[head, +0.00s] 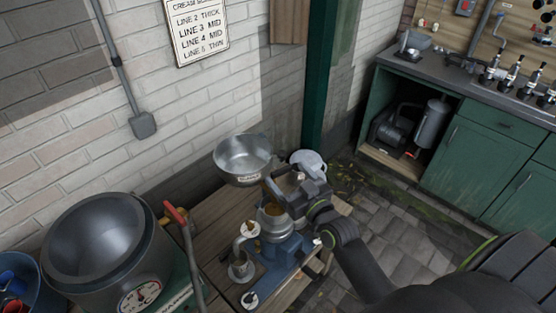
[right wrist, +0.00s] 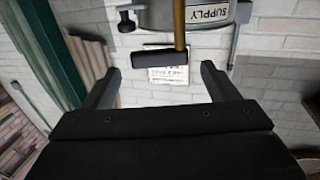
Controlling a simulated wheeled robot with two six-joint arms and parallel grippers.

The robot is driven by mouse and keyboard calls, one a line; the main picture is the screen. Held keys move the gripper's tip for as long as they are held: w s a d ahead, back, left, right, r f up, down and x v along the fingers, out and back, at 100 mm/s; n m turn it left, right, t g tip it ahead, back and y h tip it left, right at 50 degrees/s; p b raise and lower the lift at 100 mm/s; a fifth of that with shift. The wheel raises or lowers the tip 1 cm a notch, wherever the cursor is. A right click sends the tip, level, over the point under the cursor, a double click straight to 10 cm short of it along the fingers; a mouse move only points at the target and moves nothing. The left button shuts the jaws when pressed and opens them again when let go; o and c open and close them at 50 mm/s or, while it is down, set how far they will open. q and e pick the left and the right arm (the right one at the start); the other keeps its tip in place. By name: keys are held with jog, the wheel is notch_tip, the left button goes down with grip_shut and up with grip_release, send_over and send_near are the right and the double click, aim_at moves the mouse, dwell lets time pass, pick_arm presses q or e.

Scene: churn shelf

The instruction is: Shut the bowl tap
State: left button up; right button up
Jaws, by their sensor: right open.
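The metal supply bowl (head: 242,158) stands raised above the wooden bench in the head view. Its labelled side, "SUPPLY", shows upside down at the top of the right wrist view (right wrist: 292,15). A brass stem (right wrist: 179,22) and a dark bar-like handle (right wrist: 160,58) show below the bowl label in that view, likely the bowl tap. My right gripper (head: 283,190) is just right of and below the bowl, hiding part of the tap in the head view. Its fingers (right wrist: 158,78) are open, with the handle in line with the gap and no contact visible. My left gripper is not in view.
A blue separator machine (head: 272,262) with metal spouts stands on the wooden bench (head: 215,222) below the bowl. A large metal drum (head: 105,240) and a red-handled lever (head: 176,214) are at left. A green counter (head: 490,165) stands right; the paved floor between is clear.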

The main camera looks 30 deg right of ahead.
aim_at(283, 170)
jog(key=w, duration=0.3)
jog(key=w+p, duration=0.1)
jog(key=w, duration=0.1)
jog(key=shift+w+a, duration=0.25)
jog(key=shift+w, duration=0.05)
jog(key=c, duration=1)
jog(key=n+y+b, duration=0.1)
jog(key=b, duration=0.3)
jog(key=n+y+b, duration=0.1)
jog(key=y+b, duration=0.1)
jog(key=b, duration=0.1)
jog(key=n+g+y+b, duration=0.1)
jog(key=b, duration=0.3)
jog(key=shift+w+a+y+b, duration=0.2)
jog(key=shift+a+y+b, duration=0.05)
jog(key=shift+y+b, duration=0.05)
jog(key=shift+r, duration=0.1)
jog(key=o, duration=1)
